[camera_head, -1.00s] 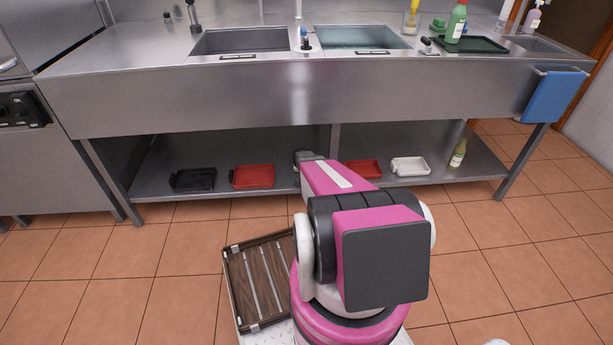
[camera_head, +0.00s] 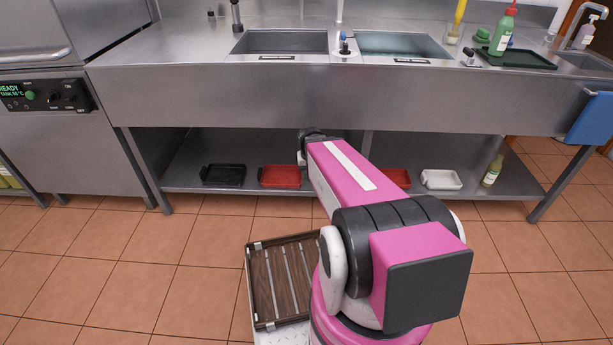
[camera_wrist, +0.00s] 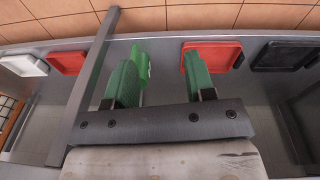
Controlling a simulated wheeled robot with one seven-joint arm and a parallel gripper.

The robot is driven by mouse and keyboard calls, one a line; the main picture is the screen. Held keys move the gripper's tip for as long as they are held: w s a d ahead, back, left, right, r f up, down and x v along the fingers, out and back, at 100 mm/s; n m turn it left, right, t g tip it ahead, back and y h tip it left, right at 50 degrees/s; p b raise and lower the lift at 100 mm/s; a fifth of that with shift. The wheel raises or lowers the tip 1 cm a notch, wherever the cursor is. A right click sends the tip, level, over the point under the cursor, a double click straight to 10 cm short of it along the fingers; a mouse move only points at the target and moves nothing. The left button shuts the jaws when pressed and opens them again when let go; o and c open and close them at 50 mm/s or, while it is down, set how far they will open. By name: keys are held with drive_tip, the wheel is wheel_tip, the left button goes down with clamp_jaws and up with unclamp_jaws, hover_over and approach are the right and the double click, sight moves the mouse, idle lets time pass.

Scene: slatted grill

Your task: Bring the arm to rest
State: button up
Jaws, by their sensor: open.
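My arm (camera_head: 365,200) is pink, white and black. It reaches forward from the lower right of the head view toward the front of the steel sink counter. Its dark far end (camera_head: 311,138) is in front of the counter's lower shelf, and the fingers cannot be made out there. A dark wooden slatted grill (camera_head: 283,282) with metal strips lies low in front, to the left of my arm.
The steel counter (camera_head: 300,98) spans the view. Its lower shelf (camera_head: 275,160) holds a black tray (camera_head: 223,175), two red trays (camera_head: 280,176), a white tray (camera_head: 441,180) and a bottle (camera_head: 492,172). A dishwasher (camera_head: 70,130) stands left. The tiled floor (camera_head: 130,245) is clear at left.

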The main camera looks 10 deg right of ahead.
drive_tip(key=s+a+r+n+g, duration=0.1)
drive_tip(key=s+a+r+n, duration=0.1)
drive_tip(key=s+a+r, duration=0.2)
drive_tip(key=shift+s+a+r+y, duration=0.25)
drive_tip(key=shift+s+y, duration=0.15)
drive_tip(key=shift+s, duration=0.8)
drive_tip(key=shift+f, duration=0.1)
